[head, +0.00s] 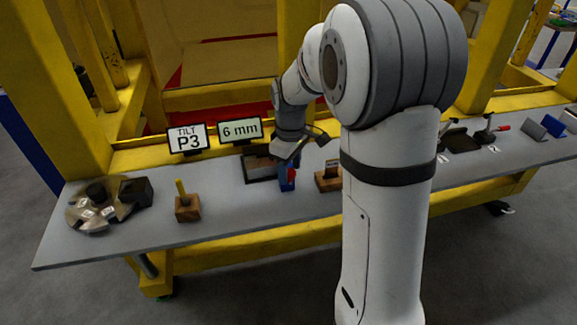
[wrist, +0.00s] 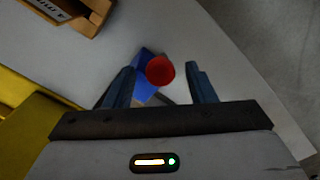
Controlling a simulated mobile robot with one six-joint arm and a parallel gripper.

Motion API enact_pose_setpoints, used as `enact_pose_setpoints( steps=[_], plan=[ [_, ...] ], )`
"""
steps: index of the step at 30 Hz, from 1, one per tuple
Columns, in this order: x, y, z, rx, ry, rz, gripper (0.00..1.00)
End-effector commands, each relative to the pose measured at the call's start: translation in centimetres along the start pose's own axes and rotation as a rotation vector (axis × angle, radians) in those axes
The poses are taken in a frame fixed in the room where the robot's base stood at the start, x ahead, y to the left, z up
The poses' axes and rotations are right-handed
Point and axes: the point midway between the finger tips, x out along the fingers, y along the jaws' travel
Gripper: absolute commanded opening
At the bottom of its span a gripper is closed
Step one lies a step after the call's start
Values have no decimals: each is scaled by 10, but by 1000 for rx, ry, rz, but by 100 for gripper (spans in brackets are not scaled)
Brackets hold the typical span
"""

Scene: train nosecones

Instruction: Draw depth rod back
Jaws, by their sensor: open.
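A red round knob (wrist: 160,70) shows in the wrist view, in front of a blue block (wrist: 146,90). I take the knob to be the end of the depth rod; its shaft is not visible. In the head view the blue block (head: 286,179) stands on the bench with the red knob (head: 291,174) at its side. My gripper (wrist: 159,74) is open, with one finger on each side of the knob in the picture and visible gaps. Whether the knob lies at fingertip depth I cannot tell. In the head view my gripper (head: 289,150) is just above the blue block.
A dark tray (head: 258,168) lies behind the blue block. A wooden block with a yellow peg (head: 187,206) and a round metal plate (head: 98,205) stand left; another wooden block (head: 327,180) is close right.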

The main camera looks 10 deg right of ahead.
Motion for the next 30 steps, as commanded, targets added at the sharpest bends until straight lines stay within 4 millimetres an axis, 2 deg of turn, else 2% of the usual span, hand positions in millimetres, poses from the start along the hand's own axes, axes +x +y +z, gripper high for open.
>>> enact_pose_setpoints(
  steps=[6, 24, 30],
  plan=[
    [0, 0, 0, 0, 0, 0, 49],
    [0, 0, -1, -1, 1, 1, 0],
    [0, -1, -1, -2, 1, 1, 0]
  ],
)
